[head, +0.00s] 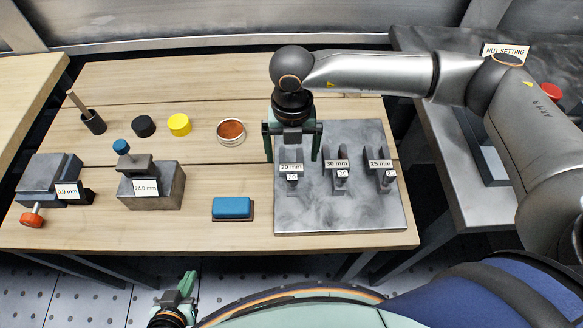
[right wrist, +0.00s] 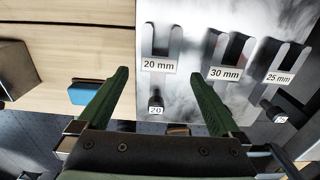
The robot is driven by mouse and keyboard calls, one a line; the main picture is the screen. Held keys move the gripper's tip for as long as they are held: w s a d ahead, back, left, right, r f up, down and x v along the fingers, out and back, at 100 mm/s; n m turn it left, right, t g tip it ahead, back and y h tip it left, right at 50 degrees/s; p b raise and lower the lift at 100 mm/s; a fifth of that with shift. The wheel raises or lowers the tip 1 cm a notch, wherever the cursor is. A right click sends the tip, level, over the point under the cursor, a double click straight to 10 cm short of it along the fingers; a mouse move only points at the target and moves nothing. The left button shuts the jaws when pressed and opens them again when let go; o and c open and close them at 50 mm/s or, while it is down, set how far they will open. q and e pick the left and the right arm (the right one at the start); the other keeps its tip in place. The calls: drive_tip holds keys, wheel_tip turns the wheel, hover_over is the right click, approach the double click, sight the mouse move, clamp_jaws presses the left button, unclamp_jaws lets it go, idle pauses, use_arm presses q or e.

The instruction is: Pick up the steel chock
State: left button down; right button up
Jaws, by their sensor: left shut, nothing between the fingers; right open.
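Three grey forked metal pieces stand or lie on a grey plate (head: 350,215), labelled 20 mm (head: 292,180), 30 mm (head: 341,180) and 25 mm (head: 384,178). No label says which is the steel chock. My right gripper (head: 292,147) is open over the plate, at the 20 mm piece. In the right wrist view the gripper (right wrist: 158,76) has its fingers apart, one to each side of the 20 mm piece (right wrist: 162,42); contact cannot be told. The 30 mm piece (right wrist: 228,48) is right of the fingers. My left gripper (head: 186,286) is shut and empty, below the table's front edge.
Two metal blocks, labelled 0.0 mm (head: 45,174) and 24.0 mm (head: 165,192), stand at left. A blue block (head: 233,207) lies beside the plate. Black (head: 143,126) and yellow (head: 179,124) round items and a dish (head: 231,131) sit behind. Bare wood lies between them.

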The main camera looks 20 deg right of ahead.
sight(291, 166)
wheel_tip(291, 166, down, 4)
drive_tip(key=shift+w+f+p, duration=0.1)
drive_tip(key=shift+f+p, duration=0.15)
drive_tip(key=shift+p, duration=0.05)
drive_tip(key=shift+c, duration=0.2)
clamp_jaws()
idle(0.5)
drive_tip(key=shift+r, duration=0.1)
